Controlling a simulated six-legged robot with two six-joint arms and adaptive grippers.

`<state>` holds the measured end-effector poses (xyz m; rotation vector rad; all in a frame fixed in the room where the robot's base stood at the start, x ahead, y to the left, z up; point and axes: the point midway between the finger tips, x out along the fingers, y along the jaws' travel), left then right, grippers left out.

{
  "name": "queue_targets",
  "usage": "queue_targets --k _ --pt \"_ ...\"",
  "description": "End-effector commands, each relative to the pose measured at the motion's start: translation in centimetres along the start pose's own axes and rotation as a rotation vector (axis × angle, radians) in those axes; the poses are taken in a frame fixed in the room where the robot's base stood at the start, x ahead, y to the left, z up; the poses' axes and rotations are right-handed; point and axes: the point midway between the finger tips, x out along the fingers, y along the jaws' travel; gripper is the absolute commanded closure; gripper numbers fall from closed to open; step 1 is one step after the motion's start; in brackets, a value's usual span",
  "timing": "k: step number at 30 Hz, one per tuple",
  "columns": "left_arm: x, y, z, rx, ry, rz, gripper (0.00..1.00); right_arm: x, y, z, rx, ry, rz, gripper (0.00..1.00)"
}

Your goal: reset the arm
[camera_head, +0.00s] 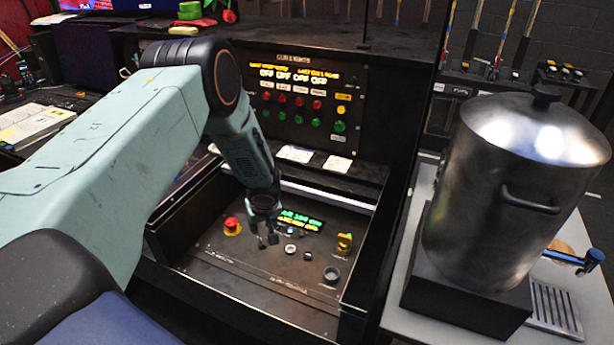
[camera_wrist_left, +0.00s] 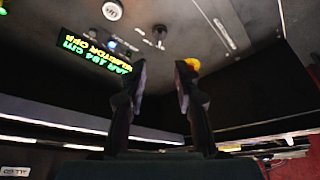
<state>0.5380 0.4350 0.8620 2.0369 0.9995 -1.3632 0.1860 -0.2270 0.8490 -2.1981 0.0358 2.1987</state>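My left arm comes in from the left in the head view. Its gripper (camera_head: 267,240) points down over the sloped button panel (camera_head: 225,262), near the lit green and yellow display (camera_head: 302,219). In the left wrist view the two fingers (camera_wrist_left: 163,85) stand apart with nothing between them. The display (camera_wrist_left: 92,50) is left of the fingers there, and a yellow knob (camera_wrist_left: 191,64) shows by the right fingertip. In the head view the yellow knob (camera_head: 344,244) is right of the gripper and a red button (camera_head: 232,225) is left of it. My right gripper is out of view.
An upright panel (camera_head: 305,100) with red and green buttons stands behind the sloped one. A large metal pot (camera_head: 500,200) stands on the right, with a drip tray (camera_head: 553,308) beside it. An open book (camera_head: 30,125) lies at the left.

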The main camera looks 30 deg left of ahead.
Motion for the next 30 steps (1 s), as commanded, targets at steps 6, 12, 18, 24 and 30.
queue_targets --k 6,12,18,24,30 --pt "0.0 0.0 0.0 0.021 0.0 0.0 0.69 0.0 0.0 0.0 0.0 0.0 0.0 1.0" --pt "0.0 1.4 1.9 0.238 -0.054 0.085 0.69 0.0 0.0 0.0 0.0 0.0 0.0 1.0" --pt "-0.6 2.3 10.2 0.444 -0.198 0.249 0.69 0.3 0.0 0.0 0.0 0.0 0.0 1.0" --pt "-0.9 1.9 20.0 0.596 -0.278 0.4 0.69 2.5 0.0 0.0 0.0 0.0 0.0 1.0" --pt "-0.7 -1.5 29.2 0.713 -0.284 0.445 0.69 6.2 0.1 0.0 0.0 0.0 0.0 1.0"
